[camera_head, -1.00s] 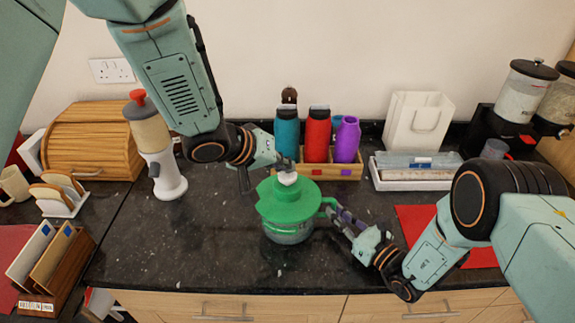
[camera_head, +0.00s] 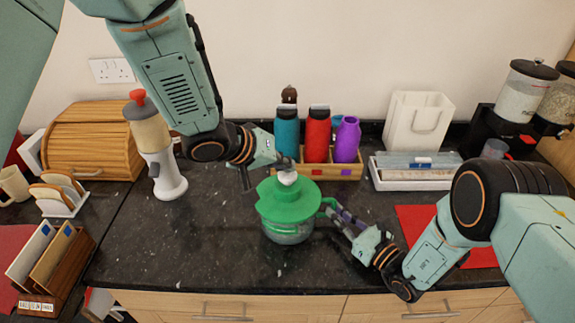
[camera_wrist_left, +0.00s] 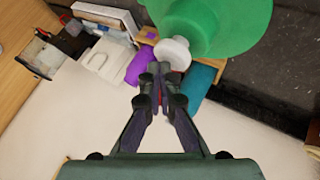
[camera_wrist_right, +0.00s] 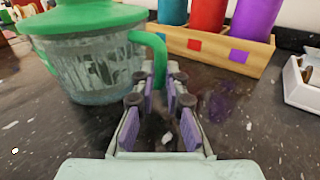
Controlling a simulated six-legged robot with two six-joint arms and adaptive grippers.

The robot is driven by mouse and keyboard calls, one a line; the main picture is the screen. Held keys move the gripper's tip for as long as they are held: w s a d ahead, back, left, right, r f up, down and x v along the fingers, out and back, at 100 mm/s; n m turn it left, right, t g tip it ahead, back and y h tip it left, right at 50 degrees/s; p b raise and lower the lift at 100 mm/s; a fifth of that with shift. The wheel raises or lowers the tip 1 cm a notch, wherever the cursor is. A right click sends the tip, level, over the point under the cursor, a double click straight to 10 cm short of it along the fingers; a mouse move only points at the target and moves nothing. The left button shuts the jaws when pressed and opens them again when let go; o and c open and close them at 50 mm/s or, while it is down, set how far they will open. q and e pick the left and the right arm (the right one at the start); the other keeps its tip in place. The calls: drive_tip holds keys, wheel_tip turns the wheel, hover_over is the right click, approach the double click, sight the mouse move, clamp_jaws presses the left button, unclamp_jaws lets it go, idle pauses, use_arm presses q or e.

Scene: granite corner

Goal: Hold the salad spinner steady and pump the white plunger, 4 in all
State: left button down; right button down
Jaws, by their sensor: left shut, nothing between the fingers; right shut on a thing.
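The salad spinner has a green lid (camera_head: 286,203) and a clear bowl (camera_head: 287,233), and stands upright on the dark counter. Its white plunger (camera_head: 288,178) sticks up from the top of the lid. My left gripper (camera_head: 287,163) is shut and empty, with its fingertips at the plunger's top; in the left wrist view the tips (camera_wrist_left: 160,70) are right beside the white plunger (camera_wrist_left: 173,53), and I cannot tell if they touch. My right gripper (camera_head: 334,212) is shut on the spinner's green handle, which shows in the right wrist view (camera_wrist_right: 152,47).
Behind the spinner, a wooden holder (camera_head: 340,172) carries teal, red and purple bottles. A white-and-cream dispenser (camera_head: 160,150) with a red top stands to the left. A white tray (camera_head: 400,184) and a red mat (camera_head: 415,221) lie to the right. The counter left of the spinner is clear.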

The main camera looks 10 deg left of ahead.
use_arm(q)
drive_tip(key=shift+r, duration=1.55)
drive_tip(key=shift+r, duration=0.1)
drive_tip(key=shift+r, duration=2.4)
wheel_tip(320, 180, up, 4)
drive_tip(key=shift+f, duration=0.1)
drive_tip(key=shift+f, duration=0.1)
hover_over(284, 174)
drive_tip(key=shift+f, duration=4.3)
